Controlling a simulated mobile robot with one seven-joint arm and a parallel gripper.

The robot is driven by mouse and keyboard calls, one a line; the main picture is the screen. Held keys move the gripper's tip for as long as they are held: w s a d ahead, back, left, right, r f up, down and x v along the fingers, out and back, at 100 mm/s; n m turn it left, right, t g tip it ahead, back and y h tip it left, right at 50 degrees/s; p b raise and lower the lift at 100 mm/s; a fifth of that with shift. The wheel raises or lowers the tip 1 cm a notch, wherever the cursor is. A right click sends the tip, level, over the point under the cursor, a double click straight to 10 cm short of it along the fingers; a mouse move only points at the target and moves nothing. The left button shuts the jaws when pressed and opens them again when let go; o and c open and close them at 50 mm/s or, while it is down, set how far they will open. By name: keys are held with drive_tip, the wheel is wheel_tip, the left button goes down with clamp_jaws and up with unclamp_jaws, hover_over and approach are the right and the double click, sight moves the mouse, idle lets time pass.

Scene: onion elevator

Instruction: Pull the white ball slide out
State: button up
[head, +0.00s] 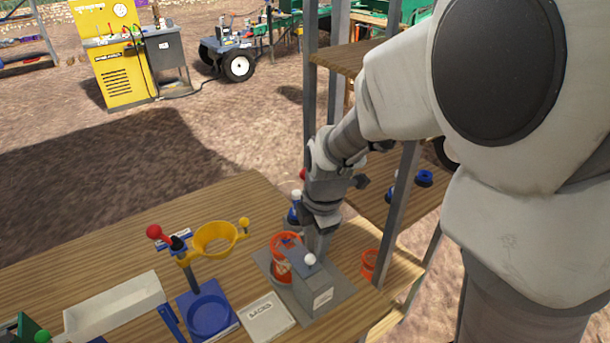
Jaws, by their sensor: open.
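The white ball (310,259) is a small knob at the top of a grey box-shaped device (312,284) with a small label on its front. The device stands on a dark grey plate on the wooden table. I cannot tell how far the slide sits in or out. My gripper (317,243) points down just above and behind the ball, close to the device's top. Its fingers are open, but their tips are partly hidden, and I cannot tell whether they touch the ball. An orange-red ring-shaped holder (285,258) stands directly left of the device.
A yellow ring on a blue stand (208,313) with a red-ball lever, a white tray (115,306) and a labelled sacks box (266,317) stand to the left. An orange bucket (369,263) and a grey metal post (402,205) are close on the right. The table's back left is clear.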

sight(310, 256)
drive_tip(key=f, duration=0.3)
drive_tip(key=w+f, duration=0.1)
drive_tip(key=f, duration=0.5)
drive_tip(key=shift+w+a+f+b, duration=0.35)
drive_tip(key=shift+w+a+f, duration=0.05)
drive_tip(key=shift+w+r, duration=0.1)
drive_tip(key=shift+r, duration=0.05)
clamp_jaws()
drive_tip(key=shift+s+d+f+b, duration=0.1)
drive_tip(key=shift+s+d+b, duration=0.35)
drive_tip(key=shift+s, duration=0.35)
drive_tip(key=shift+s+d+f+b, duration=0.1)
drive_tip(key=shift+s+d+b, duration=0.15)
drive_tip(key=shift+s+d, duration=0.45)
drive_tip(key=shift+s+d+f+b, duration=0.1)
drive_tip(key=shift+s+d+b, duration=0.25)
drive_tip(key=shift+s, duration=0.55)
unclamp_jaws()
drive_tip(key=shift+s, duration=0.1)
drive_tip(key=shift+r, duration=0.15)
drive_tip(key=shift+w, duration=0.2)
